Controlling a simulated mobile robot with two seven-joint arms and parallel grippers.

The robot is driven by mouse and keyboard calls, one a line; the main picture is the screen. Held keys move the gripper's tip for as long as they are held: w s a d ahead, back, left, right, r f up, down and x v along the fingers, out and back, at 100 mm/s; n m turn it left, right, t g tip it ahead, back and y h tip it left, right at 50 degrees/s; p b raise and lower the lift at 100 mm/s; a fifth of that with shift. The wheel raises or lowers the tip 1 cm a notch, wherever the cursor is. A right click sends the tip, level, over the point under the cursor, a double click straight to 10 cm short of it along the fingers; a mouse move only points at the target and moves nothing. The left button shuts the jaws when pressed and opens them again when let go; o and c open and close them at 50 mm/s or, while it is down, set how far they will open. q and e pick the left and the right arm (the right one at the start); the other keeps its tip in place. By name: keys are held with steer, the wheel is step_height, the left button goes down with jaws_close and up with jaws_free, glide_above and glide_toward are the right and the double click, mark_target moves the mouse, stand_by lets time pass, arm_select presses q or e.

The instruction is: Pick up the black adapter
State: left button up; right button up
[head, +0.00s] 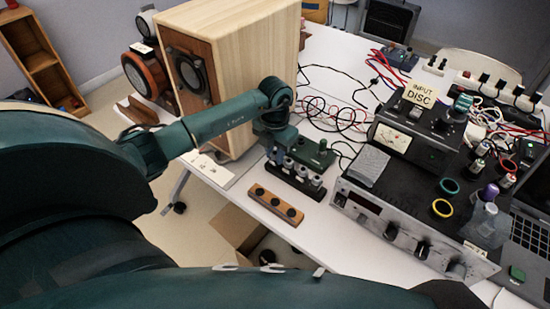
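My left arm reaches in from the left across the front of the wooden speaker. My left gripper (278,150) is low over the white table. Its fingers are small and dark here, and I cannot tell whether they are open or shut. Directly below and beside it is a small black block with silver-topped knobs (297,177); I cannot tell whether they touch. Several black adapters (500,86) sit in a white power strip at the back right, well apart from the gripper. Which black piece is the task's adapter is not clear. My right gripper is not in view.
A tall wooden speaker (262,50) stands left of the gripper. A wooden strip with black knobs (275,205) lies at the table's front edge. A silver-fronted amplifier (395,228), carrying coloured rings and bottles, fills the right. Red and black cables (335,108) lie behind.

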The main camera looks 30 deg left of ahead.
arm_select(q)
jaws_close()
steer(key=shift+r, duration=0.2)
step_height(320, 180, up, 10)
steer(key=shift+f+b, duration=0.15)
steer(key=shift+b, duration=0.15)
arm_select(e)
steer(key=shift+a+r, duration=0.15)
arm_select(q)
step_height(320, 180, up, 4)
steer(key=p, duration=0.3)
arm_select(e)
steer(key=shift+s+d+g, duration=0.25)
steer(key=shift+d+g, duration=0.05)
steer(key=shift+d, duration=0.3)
